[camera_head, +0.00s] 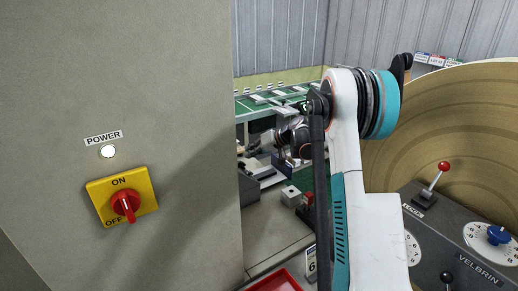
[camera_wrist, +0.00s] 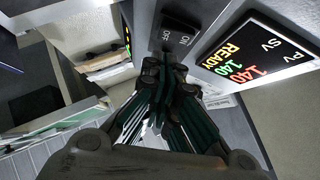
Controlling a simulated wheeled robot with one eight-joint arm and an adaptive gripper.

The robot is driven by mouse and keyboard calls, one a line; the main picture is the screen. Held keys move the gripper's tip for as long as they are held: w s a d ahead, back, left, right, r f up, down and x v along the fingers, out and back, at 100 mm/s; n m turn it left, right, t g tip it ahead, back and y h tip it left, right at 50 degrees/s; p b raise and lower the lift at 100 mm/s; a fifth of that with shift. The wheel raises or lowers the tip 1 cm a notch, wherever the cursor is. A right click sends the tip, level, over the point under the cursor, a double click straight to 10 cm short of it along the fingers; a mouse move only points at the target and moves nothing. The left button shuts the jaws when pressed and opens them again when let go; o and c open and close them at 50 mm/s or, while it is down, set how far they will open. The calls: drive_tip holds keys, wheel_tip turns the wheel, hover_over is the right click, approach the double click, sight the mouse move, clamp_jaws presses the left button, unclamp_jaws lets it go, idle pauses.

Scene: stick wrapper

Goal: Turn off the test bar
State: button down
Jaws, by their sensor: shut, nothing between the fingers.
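In the wrist view, a black switch (camera_wrist: 181,37) marked ON and OFF sits on a grey panel, beside a display (camera_wrist: 250,60) reading 140, 140 and READY next to PV and SV. My gripper (camera_wrist: 165,66) is shut and empty, its fingertips close below the switch; I cannot tell whether they touch it. Which way the switch is pressed is unclear. In the head view, my gripper (camera_head: 249,151) is small at mid picture, partly hidden by my arm. I cannot pick out a test bar by name.
A grey cabinet at left carries a yellow ON/OFF plate (camera_head: 148,188) with a red knob (camera_head: 125,204), and a white POWER lamp (camera_head: 107,152). A red tray (camera_head: 277,283) lies low. At right stand a VELBRIN console (camera_head: 440,232), a red-knobbed lever (camera_head: 436,178) and a large brown roll (camera_head: 440,120).

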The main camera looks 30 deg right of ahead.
drive_tip(key=shift+s+a+f, duration=0.1)
drive_tip(key=shift+a+f, duration=0.5)
drive_tip(key=shift+f, duration=0.25)
drive_tip(key=shift+f+m+y+b, duration=0.4)
drive_tip(key=shift+f+y+b, duration=0.2)
drive_tip(key=shift+b, duration=0.25)
drive_tip(key=shift+r, duration=0.15)
drive_tip(key=shift+a+r+p, duration=0.2)
drive_tip(key=shift+r+p, duration=0.15)
drive_tip(key=shift+r, duration=0.2)
drive_tip(key=shift+d+r, duration=0.1)
drive_tip(key=shift+r, duration=0.05)
